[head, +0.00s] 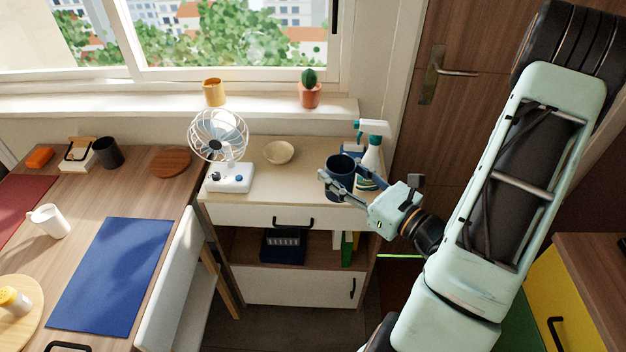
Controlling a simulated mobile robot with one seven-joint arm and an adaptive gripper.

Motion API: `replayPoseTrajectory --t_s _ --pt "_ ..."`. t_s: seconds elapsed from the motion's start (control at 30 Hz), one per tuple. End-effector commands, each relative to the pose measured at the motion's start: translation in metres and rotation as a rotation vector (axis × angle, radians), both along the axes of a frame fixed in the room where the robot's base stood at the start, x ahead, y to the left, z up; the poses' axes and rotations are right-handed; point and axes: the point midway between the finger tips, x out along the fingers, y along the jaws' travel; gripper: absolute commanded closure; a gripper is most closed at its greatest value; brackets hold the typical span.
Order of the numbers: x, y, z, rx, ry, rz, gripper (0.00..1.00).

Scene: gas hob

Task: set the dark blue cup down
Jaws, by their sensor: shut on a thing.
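The dark blue cup (341,180) is upright in the head view, at the right part of the low cabinet's top (268,185). My gripper (343,186) reaches in from the right and is shut on the cup, with fingers on either side of it. The cup overlaps the cabinet's front edge in the picture. I cannot tell whether its base touches the top or hangs just above it.
A spray bottle (371,157) stands close behind the cup on the right. A white fan (228,160) and a cream bowl (278,152) stand to the left. A table with a blue mat (110,275) is at the left.

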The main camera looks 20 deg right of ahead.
Motion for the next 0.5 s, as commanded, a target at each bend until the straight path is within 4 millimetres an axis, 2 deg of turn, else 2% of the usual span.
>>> replayPoseTrajectory --t_s 0.03,0.5 --pt "0.003 0.000 -0.008 -0.004 -0.005 0.002 0.84" --pt "0.024 -0.002 -0.018 -0.004 -0.005 0.002 0.84"
